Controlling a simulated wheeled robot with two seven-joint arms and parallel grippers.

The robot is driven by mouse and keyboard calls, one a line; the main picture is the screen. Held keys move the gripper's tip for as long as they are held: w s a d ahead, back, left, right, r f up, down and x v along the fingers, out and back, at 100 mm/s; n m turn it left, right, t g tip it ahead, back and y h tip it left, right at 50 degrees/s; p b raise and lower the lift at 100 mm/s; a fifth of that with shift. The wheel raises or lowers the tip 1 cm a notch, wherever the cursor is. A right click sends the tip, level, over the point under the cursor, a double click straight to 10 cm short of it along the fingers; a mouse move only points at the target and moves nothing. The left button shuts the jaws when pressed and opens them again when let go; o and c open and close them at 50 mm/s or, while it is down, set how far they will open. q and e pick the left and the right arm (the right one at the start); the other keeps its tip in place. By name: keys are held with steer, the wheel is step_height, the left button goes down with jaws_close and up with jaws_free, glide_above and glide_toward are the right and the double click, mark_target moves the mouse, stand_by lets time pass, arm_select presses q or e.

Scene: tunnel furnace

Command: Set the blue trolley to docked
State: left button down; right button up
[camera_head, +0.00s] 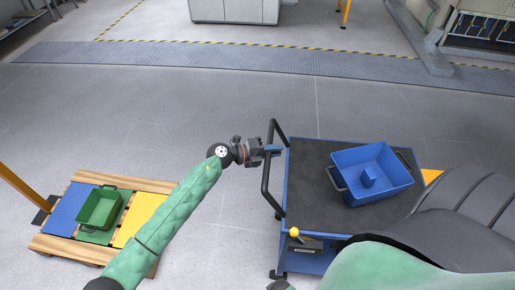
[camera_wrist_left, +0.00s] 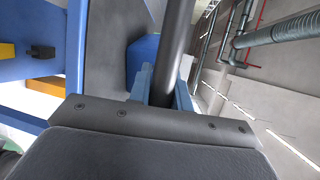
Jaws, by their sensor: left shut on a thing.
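The blue trolley (camera_head: 289,180) stands at the right in the head view, with a dark top and a black push handle (camera_head: 266,185) on its left side. My left gripper (camera_head: 272,150) is shut on that handle. In the left wrist view the black handle bar (camera_wrist_left: 173,65) runs up between the blue-grey fingers (camera_wrist_left: 162,88). A blue bin (camera_head: 372,175) with a small blue block inside sits on the trolley top. A yellow-knobbed lever (camera_head: 294,232) shows at the trolley's front edge. My right gripper is not seen. My right arm hides the trolley's near right part.
A wooden pallet (camera_head: 50,246) with blue, green and yellow panels lies at the lower left, with a green bin (camera_head: 99,208) on it. A dark floor strip (camera_head: 200,58) with yellow-black edging crosses behind. Grey floor between pallet and trolley is clear.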

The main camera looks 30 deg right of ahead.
arm_select(q)
steer(key=shift+s+d, duration=0.7)
steer(key=shift+d, duration=0.2)
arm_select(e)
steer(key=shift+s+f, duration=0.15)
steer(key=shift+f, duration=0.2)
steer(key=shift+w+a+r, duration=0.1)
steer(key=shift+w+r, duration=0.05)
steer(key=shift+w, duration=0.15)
arm_select(q)
steer(key=c, duration=1.3)
jaws_free()
steer(key=shift+d, duration=0.2)
steer(key=shift+a, duration=0.1)
steer(key=b+v, duration=0.2)
steer(key=v, duration=0.5)
steer(key=shift+a+b, duration=0.3)
steer(key=shift+b, duration=0.05)
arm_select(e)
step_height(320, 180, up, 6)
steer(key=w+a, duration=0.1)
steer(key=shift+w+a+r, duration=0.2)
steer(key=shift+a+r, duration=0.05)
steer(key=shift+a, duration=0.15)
